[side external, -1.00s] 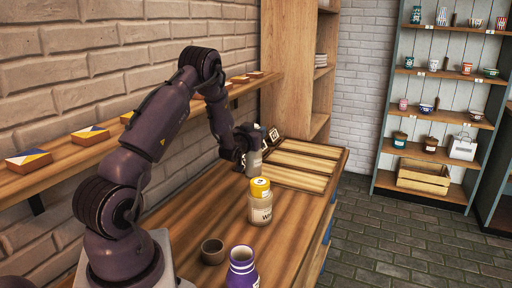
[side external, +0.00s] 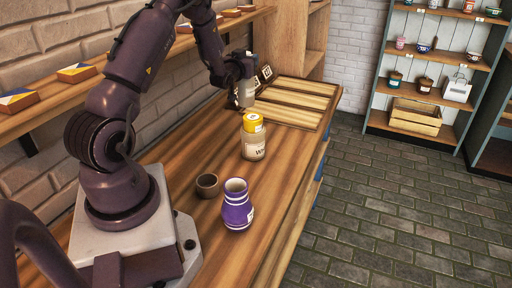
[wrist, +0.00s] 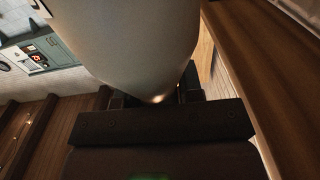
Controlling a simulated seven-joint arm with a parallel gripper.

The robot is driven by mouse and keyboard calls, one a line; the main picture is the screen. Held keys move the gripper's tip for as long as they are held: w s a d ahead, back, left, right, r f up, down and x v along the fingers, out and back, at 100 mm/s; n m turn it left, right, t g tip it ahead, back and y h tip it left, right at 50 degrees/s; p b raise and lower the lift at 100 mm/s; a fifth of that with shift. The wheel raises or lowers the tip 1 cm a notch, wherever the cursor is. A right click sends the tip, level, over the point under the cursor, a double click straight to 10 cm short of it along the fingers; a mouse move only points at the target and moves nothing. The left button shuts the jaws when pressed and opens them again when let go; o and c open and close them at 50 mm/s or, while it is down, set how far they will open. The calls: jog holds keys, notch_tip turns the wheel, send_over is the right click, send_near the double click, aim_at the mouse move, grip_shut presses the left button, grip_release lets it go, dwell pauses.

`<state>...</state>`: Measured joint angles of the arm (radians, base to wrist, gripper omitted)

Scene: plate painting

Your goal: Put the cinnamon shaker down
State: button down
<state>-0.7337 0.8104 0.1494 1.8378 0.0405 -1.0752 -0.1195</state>
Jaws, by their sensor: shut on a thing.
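My gripper (side external: 242,82) is shut on the cinnamon shaker (side external: 246,97), a pale grey cylinder, near the back of the wooden table (side external: 185,166). The shaker looks about upright. I cannot tell whether its base touches the table or hangs just above it. In the wrist view the pale body of the shaker (wrist: 135,40) fills the upper middle, close to the dark gripper body. No label shows on it there.
A yellow-capped jar (side external: 253,143) stands in front of the shaker. A wall shelf (side external: 60,108) runs at left.

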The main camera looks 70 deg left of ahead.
notch_tip(320, 180, up, 11)
jog(key=shift+d+r, duration=0.1)
jog(key=shift+d, duration=0.05)
jog(key=s+d+m+t+h, duration=0.1)
jog(key=s+d+m+h, duration=0.2)
jog(key=d+m+h, duration=0.8)
jog(key=s+d+m+t+h, duration=0.1)
jog(key=s+d+m+h, duration=0.3)
jog(key=d+h, duration=1.2)
jog(key=d+f+y, duration=0.1)
jog(key=f, duration=0.9)
jog(key=w+d+f+m+y, duration=0.1)
jog(key=d+f+y, duration=0.1)
jog(key=f, duration=0.9)
jog(key=shift+w+d+f, duration=0.15)
jog(key=shift+w, duration=0.1)
jog(key=shift+f, duration=0.15)
jog(key=c, duration=0.8)
grip_release()
jog(key=shift+o, duration=0.2)
